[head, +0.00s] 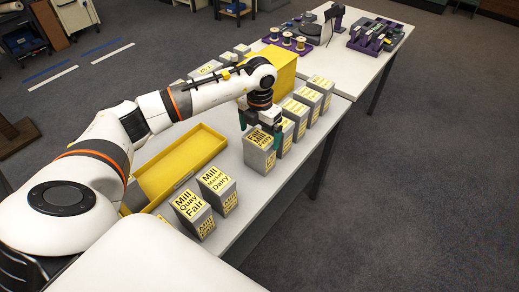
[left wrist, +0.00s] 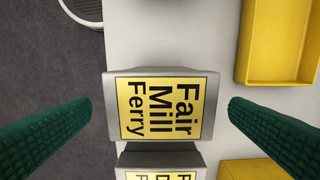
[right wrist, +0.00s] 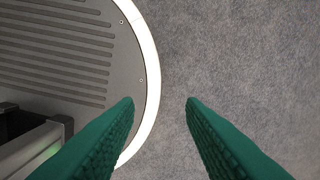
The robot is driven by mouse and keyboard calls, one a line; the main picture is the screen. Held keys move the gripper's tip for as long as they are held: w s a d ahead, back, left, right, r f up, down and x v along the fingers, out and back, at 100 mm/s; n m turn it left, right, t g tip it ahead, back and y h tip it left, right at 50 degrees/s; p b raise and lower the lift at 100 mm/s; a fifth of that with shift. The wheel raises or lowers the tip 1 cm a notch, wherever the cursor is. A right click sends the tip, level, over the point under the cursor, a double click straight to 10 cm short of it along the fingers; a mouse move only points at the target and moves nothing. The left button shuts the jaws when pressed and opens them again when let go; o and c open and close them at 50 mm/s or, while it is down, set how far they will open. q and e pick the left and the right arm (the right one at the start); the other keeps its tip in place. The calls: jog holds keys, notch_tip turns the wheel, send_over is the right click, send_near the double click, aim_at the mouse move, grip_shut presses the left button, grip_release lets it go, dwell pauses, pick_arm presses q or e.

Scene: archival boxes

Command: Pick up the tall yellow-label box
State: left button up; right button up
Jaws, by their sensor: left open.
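A grey box with a yellow label reading Fair Mill Ferry (head: 259,155) stands upright on the white table, at the near end of a row of similar boxes. Its labelled top also shows in the left wrist view (left wrist: 158,105). My left gripper (head: 261,130) is open above this box, its green fingers on either side of the top and apart from it in the left wrist view. Which box is the tall one I cannot tell for sure. My right gripper (right wrist: 160,102) is open and empty over the grey floor, away from the boxes.
Mill Quay Fair (head: 191,209) and Mill Market Dairy (head: 216,190) boxes stand nearer on the table. A shallow yellow tray (head: 178,165) lies left of the row, and a yellow bin (head: 283,72) stands behind. A second table (head: 330,70) holds spools and tools.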

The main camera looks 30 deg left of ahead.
aim_at(260, 138)
pick_arm(q)
notch_tip(260, 138, down, 3)
jog(key=shift+r+p, duration=0.1)
jog(key=shift+p, duration=0.65)
notch_tip(260, 138, down, 2)
jog(key=shift+f, duration=0.1)
jog(key=shift+w+f, duration=0.1)
jog(key=shift+f, duration=0.1)
jog(key=c, duration=1.1)
pick_arm(e)
jog(key=shift+w+a+r, duration=0.3)
jog(key=shift+w+r, duration=0.2)
jog(key=shift+w, duration=0.15)
jog(key=shift+w+a+r, duration=0.25)
jog(key=shift+w+r, duration=0.2)
jog(key=shift+w, duration=0.15)
